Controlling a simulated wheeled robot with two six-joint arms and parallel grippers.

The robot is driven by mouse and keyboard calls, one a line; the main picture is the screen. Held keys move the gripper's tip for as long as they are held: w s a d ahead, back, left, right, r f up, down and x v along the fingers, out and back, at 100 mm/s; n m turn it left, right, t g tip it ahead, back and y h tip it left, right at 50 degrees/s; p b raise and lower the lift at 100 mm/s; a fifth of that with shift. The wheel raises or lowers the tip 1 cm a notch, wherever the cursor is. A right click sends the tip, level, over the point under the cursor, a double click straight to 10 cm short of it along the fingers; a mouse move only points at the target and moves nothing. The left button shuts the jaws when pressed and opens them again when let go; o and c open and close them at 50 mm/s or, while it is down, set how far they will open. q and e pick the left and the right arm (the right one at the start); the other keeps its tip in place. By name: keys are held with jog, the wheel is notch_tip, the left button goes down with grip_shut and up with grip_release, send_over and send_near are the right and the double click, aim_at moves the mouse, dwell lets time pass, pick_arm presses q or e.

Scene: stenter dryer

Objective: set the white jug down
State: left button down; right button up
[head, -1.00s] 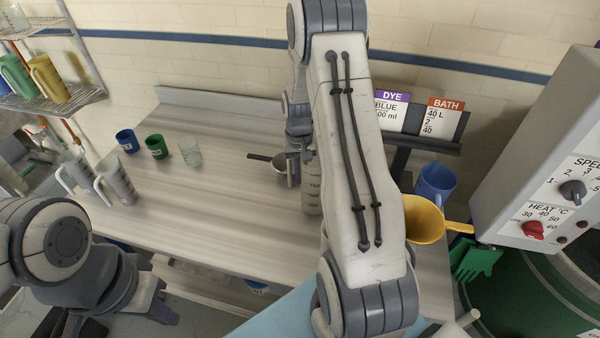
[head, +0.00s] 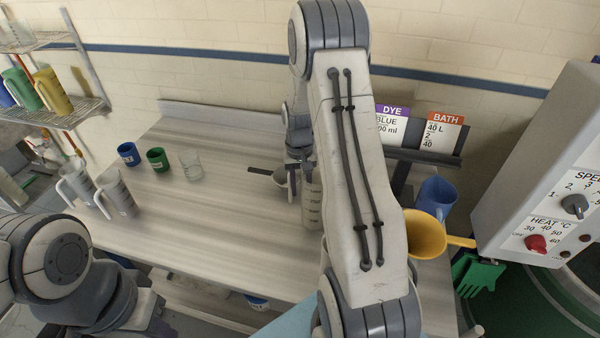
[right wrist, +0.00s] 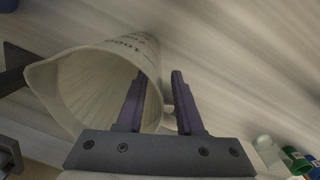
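The white jug (head: 310,205) stands upright on the long table, partly hidden behind my right arm. The right wrist view shows its open mouth, its wall with dark printed marks (right wrist: 122,48) and its side close to the fingers. My right gripper (right wrist: 160,90) is open, with a clear gap between its purple fingers. One finger overlaps the jug's mouth in that view and the other is beside the jug. In the head view my right gripper (head: 299,160) is at the jug's upper part. My left arm is at lower left; its fingertips are hard to make out.
Two grey jugs, a blue cup (head: 128,154), a green cup (head: 157,159) and a clear beaker (head: 190,165) stand further left. A yellow scoop (head: 425,235) and blue jug (head: 437,196) are right. The table's middle left is clear.

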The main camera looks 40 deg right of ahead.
notch_tip(320, 180, up, 10)
jog(key=b, duration=0.3)
jog(key=a+r+n, duration=0.3)
jog(key=a, duration=0.7)
jog(key=s+a+n, duration=0.4)
jog(key=s+a, duration=0.2)
jog(key=a, duration=0.6)
jog(key=s+a+n, duration=0.3)
jog(key=s+a, duration=0.1)
jog(key=s, duration=0.4)
jog(key=s+a+n+y, duration=0.1)
jog(key=s+a+n, duration=0.2)
jog(key=s, duration=0.6)
jog(key=shift+a+f+t, duration=0.2)
jog(key=shift+a+t, duration=0.2)
jog(key=shift+a, duration=0.3)
jog(key=shift+f+b, duration=2)
jog(key=shift+f, duration=0.1)
